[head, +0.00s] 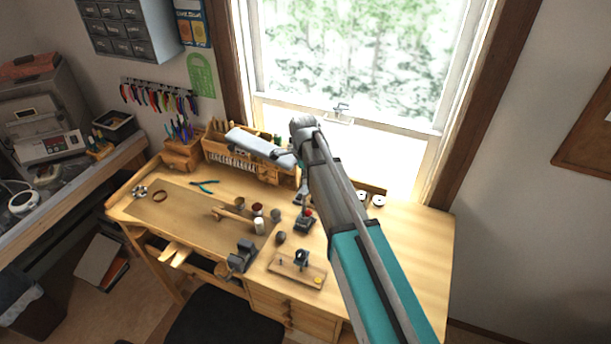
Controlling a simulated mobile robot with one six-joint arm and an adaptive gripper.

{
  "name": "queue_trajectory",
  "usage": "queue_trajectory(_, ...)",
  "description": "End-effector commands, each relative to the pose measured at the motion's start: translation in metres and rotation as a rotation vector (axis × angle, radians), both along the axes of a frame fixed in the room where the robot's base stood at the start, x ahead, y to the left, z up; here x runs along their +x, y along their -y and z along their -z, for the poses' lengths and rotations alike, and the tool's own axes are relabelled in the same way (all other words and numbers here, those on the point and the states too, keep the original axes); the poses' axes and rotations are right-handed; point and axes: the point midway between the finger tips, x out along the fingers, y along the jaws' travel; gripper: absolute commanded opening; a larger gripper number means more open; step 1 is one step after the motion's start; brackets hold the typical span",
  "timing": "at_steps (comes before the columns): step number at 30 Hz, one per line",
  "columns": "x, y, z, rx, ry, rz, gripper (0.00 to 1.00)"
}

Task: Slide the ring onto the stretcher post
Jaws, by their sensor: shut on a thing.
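My arm reaches up from the lower right across the bench, and its far end lies behind my own arm links. A small dark upright device (302,257) stands on a wooden board (283,270) near the bench front. Another dark device with a red part (306,217) stands beside my arm. I cannot tell which, if either, carries the stretcher post.
The wooden workbench (410,240) stands under a window. A dark vise-like block (242,256) sits at its front edge. The right end is mostly clear.

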Motion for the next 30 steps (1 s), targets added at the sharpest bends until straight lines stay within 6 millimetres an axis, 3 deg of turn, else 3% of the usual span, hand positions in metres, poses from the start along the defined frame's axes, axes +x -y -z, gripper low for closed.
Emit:
queue_trajectory(11, 0.000, 0.000, 0.007, 0.000, 0.000, 0.000, 0.10)
queue_trajectory(30, 0.000, 0.000, 0.045, 0.000, 0.000, 0.000, 0.10)
